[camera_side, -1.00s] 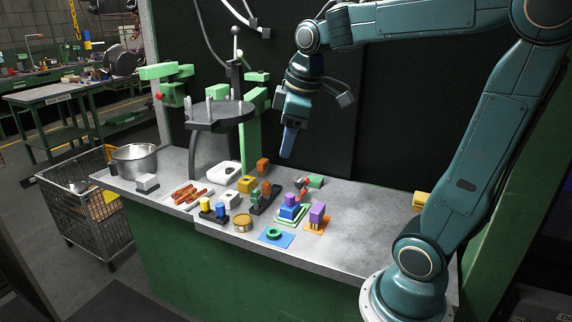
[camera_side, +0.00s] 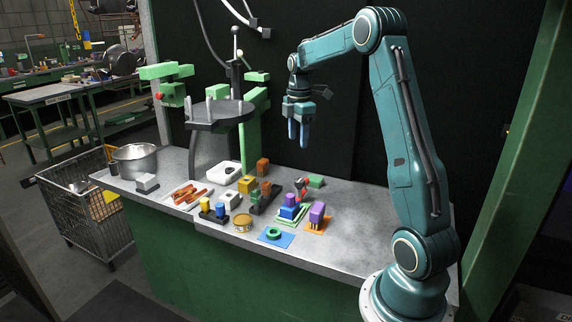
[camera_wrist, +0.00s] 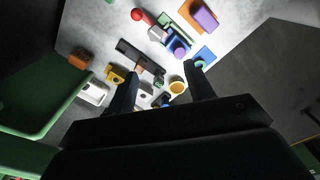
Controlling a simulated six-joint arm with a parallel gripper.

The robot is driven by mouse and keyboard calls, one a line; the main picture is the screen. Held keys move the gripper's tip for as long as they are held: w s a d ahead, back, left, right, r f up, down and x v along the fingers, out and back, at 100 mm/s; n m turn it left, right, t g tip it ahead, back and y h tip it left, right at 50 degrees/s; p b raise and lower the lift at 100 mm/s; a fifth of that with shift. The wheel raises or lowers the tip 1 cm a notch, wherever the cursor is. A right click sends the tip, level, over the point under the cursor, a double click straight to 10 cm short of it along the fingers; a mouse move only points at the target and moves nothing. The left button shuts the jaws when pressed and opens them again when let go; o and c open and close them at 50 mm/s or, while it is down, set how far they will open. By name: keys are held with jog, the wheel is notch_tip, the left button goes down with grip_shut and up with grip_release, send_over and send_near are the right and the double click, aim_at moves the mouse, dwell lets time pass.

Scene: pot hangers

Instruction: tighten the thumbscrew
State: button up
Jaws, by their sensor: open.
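My gripper (camera_side: 298,143) hangs above the back of the bench in the side view, open and empty, with its two fingers pointing down. In the wrist view the open fingers (camera_wrist: 163,75) frame the small parts well below. I cannot single out the thumbscrew for certain. A dark rail with orange and green blocks (camera_side: 265,196) stands mid-bench; it also shows in the wrist view (camera_wrist: 128,51). A red-tipped part (camera_side: 301,183) stands right of it, its red ball clear in the wrist view (camera_wrist: 137,14). Nothing touches the gripper.
A purple-topped blue block (camera_side: 289,205), a purple block (camera_side: 317,211), a green ring (camera_side: 273,234) and a tan round dish (camera_side: 243,223) crowd the front. A dark round stand (camera_side: 219,116) rises left of the gripper. A steel pot (camera_side: 135,158) stands far left. The bench's right side is clear.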

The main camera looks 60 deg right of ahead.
aim_at(300, 180)
jog(key=shift+s+d+f, duration=0.1)
jog(key=shift+d+f, duration=0.5)
jog(key=shift+d, duration=0.35)
jog(key=shift+f, duration=0.15)
notch_tip(300, 180, down, 14)
jog(key=shift+r, duration=0.25)
jog(key=c, duration=1)
